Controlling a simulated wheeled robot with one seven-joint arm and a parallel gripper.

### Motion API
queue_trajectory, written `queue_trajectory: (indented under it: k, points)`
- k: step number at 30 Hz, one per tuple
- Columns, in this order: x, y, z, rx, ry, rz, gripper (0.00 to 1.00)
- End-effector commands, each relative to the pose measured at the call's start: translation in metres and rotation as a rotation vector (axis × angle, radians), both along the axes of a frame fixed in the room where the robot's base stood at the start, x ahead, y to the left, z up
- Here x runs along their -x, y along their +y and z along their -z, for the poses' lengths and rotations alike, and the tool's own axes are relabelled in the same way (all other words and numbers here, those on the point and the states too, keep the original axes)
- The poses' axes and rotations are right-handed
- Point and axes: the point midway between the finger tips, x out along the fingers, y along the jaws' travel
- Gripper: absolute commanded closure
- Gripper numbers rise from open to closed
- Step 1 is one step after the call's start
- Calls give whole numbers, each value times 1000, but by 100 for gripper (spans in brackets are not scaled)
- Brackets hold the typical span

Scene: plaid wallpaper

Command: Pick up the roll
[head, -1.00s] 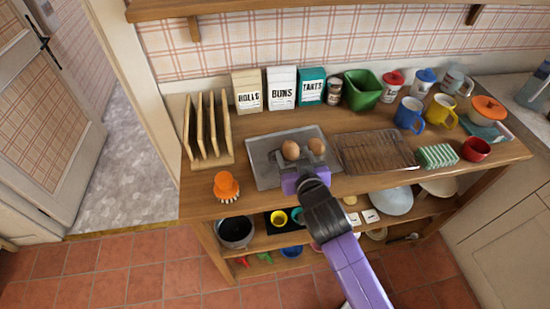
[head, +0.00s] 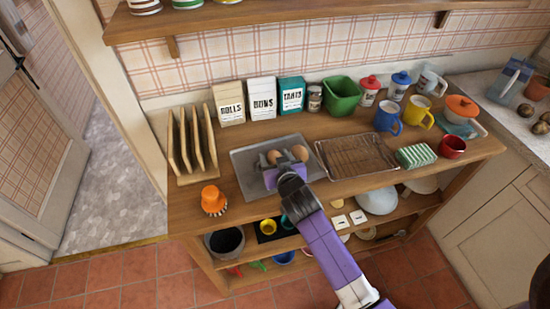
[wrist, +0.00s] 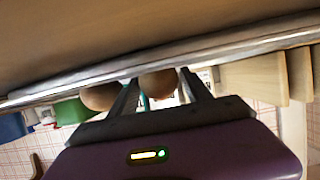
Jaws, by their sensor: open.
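Two round brown rolls lie side by side on a grey baking tray (head: 247,184) on the wooden counter. My gripper (head: 277,157) is low over the tray with its jaws open. The left roll (head: 273,156) is between the two fingers, and the right roll (head: 300,153) is just outside the right finger. In the wrist view, which looks upside down, the roll between the fingers (wrist: 158,83) and the other roll (wrist: 99,96), left of the finger pair, both show partly. Whether the fingers touch the roll cannot be told.
A wire cooling rack (head: 355,156) lies right of the tray. A wooden rack (head: 193,145) and an orange brush (head: 213,200) stand to the left. Behind are boxes (head: 262,97) and a green tub (head: 342,96). Mugs (head: 388,117) stand at the right.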

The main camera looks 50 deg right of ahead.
Motion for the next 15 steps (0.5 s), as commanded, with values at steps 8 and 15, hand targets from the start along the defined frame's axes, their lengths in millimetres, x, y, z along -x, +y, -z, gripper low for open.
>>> queue_trajectory:
  k: [8, 15]
  points:
    - [0, 0, 0, 0, 0, 0, 70]
    - [0, 1, 0, 0, -1, -1, 94]
